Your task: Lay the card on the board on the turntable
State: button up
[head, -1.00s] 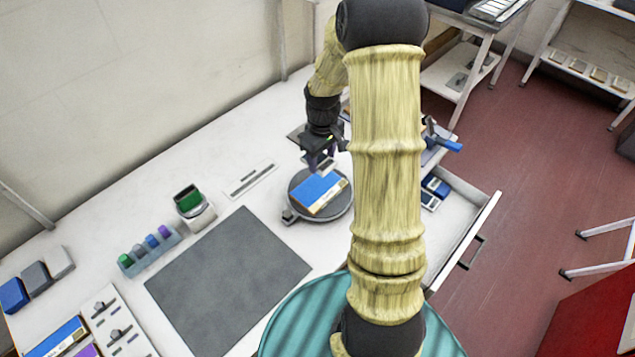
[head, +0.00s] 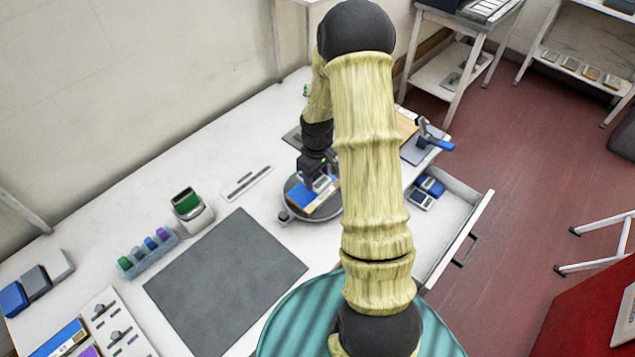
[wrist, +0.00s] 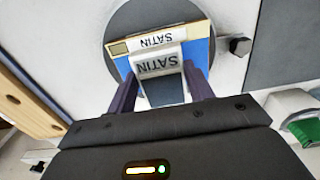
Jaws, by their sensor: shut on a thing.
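My gripper (wrist: 161,84) is shut on a pale card marked SATIN (wrist: 158,62), between its two dark fingers. The blue board (wrist: 198,52) lies on the round dark grey turntable (wrist: 150,12). It has a tan edge and a white strip also marked SATIN, just beyond the card in the wrist view. The card is over the board; I cannot tell whether they touch. In the head view my gripper (head: 320,181) is over the far right part of the board (head: 299,197) on the turntable (head: 329,213). The card is mostly hidden there.
A grey mat (head: 225,280) lies left of the turntable. A scale with a green top (head: 187,203) and a rack of coloured bottles (head: 148,252) stand farther left. An open drawer (head: 450,225) is at the right. A blue-handled tool (head: 436,140) stands behind it.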

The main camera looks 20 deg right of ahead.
aim_at(317, 180)
jog(key=shift+f+p, duration=0.3)
jog(key=shift+f, duration=1.45)
jog(key=shift+f, duration=0.2)
jog(key=o, duration=1)
jog(key=shift+r, duration=0.1)
jog(key=shift+c, duration=0.2)
notch_tip(317, 180, up, 12)
jog(key=b, duration=0.2)
jog(key=shift+r+b, duration=0.15)
jog(key=shift+b, duration=0.15)
